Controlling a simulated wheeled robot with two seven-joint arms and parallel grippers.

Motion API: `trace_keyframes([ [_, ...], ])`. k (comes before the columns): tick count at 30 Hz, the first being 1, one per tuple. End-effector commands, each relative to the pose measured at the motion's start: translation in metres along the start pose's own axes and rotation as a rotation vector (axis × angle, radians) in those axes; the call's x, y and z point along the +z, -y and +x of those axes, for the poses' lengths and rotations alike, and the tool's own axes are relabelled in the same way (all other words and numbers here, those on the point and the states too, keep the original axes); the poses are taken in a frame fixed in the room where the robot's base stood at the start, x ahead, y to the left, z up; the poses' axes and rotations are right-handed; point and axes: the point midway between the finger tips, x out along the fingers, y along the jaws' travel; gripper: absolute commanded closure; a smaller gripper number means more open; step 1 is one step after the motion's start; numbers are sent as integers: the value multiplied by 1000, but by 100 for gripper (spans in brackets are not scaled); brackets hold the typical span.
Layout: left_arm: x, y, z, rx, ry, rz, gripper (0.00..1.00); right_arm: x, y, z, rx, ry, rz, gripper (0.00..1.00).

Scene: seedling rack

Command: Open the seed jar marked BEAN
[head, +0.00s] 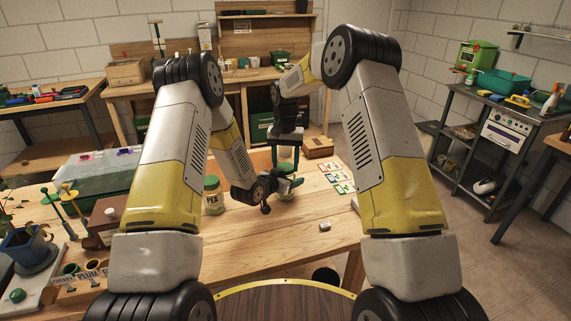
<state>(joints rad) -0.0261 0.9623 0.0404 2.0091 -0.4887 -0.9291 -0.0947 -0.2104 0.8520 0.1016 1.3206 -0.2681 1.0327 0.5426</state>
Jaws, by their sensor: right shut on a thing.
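A glass jar with a green lid marked PEA (213,197) stands on the wooden table, left of my grippers. A second jar (284,201) is mostly hidden behind and between my grippers; no label shows on it. My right gripper (285,168) points down from above and is shut at the top of this jar, seemingly on its lid. My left gripper (289,184) reaches in from the left at the jar's side, just below the right one. Its fingers overlap the jar, and whether they are closed on it cannot be made out.
Seed cards (337,178) lie right of the grippers, and a small pale block (325,225) lies near the front edge. A labelled rack (92,272) and potted plant (25,243) fill the left end.

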Motion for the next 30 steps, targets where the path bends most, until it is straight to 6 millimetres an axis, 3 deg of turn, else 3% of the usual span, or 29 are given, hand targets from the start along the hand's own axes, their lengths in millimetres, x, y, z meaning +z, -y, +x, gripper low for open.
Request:
trace_keyframes([
  [5,-1,0,0,-1,-1,0,100,0,0,0,1,0,-206,95],
  [14,0,1,0,-1,-1,0,100,0,-1,0,1,0,-230,95],
  [15,0,1,0,-1,-1,0,100,0,-1,0,1,0,-230,41],
  [17,0,1,0,-1,-1,0,100,0,-1,0,1,0,-229,29],
  [18,-1,1,0,-1,-1,0,100,0,0,0,1,0,-229,25],
  [30,-1,-2,1,3,-2,1,100,1,2,-1,-3,1,-231,25],
])
